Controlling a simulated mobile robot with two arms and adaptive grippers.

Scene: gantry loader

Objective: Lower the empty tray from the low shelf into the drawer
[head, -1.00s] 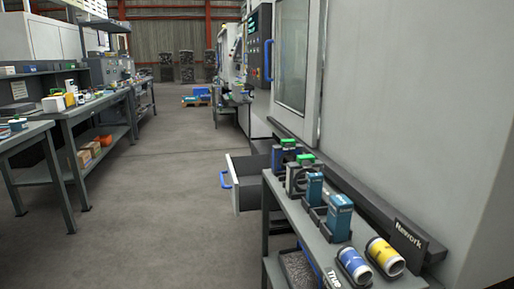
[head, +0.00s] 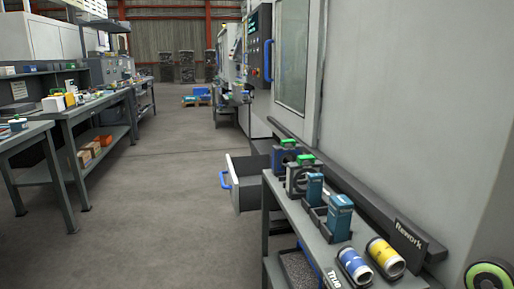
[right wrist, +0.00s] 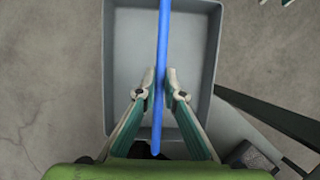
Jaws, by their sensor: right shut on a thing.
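The empty tray (right wrist: 205,60) is a grey open box with a bare inside, seen from above in the right wrist view. A blue bar handle (right wrist: 165,40) runs lengthwise over its middle. My right gripper (right wrist: 161,88) is shut on this handle, one finger on each side. Bare floor shows around much of the tray; its height is hard to tell. The open drawer (head: 250,197), pale grey with a blue pull at its front, sticks out from the machine in the head view. Its visible inside is dark; its floor is hidden. My left gripper is out of view.
A grey bench (head: 318,238) with boxes and cans stands right of the drawer. A speckled tray (head: 298,268) lies on its low shelf. A dark rail (right wrist: 265,117) and a grey box with dark contents lie right of the held tray.

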